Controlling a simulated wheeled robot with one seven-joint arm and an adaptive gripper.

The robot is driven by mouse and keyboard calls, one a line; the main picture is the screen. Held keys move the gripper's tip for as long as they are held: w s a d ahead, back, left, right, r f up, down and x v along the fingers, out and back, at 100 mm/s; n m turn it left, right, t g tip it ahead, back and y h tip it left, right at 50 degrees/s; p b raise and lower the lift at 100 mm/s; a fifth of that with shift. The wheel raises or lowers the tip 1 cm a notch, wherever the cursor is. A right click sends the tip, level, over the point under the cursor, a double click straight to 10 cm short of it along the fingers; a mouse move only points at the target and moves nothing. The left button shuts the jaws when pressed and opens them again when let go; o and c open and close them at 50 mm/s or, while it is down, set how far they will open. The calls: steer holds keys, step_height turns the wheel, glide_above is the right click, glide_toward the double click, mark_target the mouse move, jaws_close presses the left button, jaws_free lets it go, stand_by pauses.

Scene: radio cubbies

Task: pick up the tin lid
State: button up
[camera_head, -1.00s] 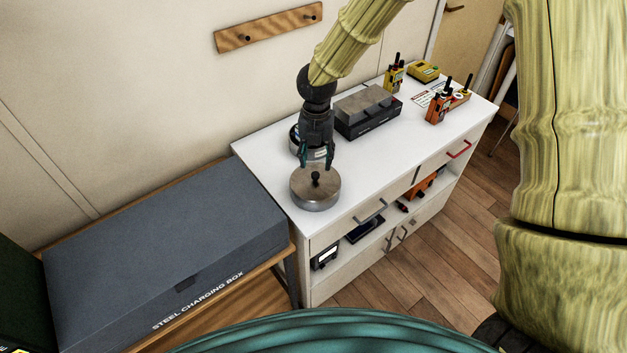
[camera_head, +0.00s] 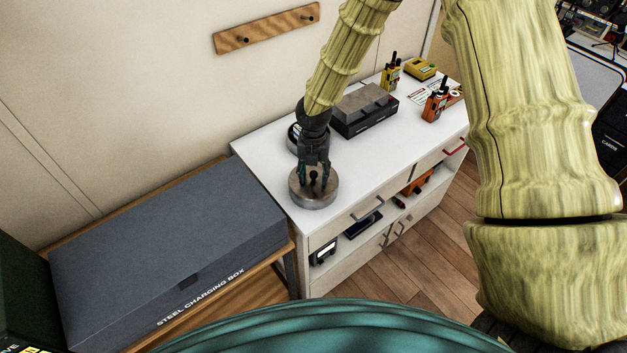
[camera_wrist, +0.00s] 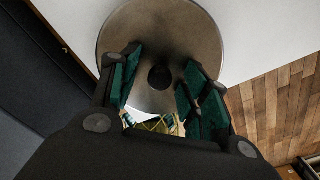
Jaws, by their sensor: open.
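The tin lid (camera_head: 327,190) is a round metal lid with a small dark knob, on top of a low round tin near the front left corner of the white cabinet. My gripper (camera_head: 315,184) is right above it, with fingers on either side of the knob. In the wrist view the lid (camera_wrist: 160,20) fills the upper middle. The dark knob (camera_wrist: 160,77) shows between the two green-padded fingers of my open gripper (camera_wrist: 158,82). I see gaps between the knob and both fingers. Part of the lid is hidden by the fingers.
A round dark object (camera_head: 294,137) stands just behind my gripper. A dark box (camera_head: 364,112), a yellow radio (camera_head: 390,76) and an orange radio (camera_head: 434,106) stand farther back on the white cabinet top (camera_head: 390,150). The steel charging box (camera_head: 165,250) is to the left.

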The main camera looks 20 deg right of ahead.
jaws_close()
stand_by(0.4)
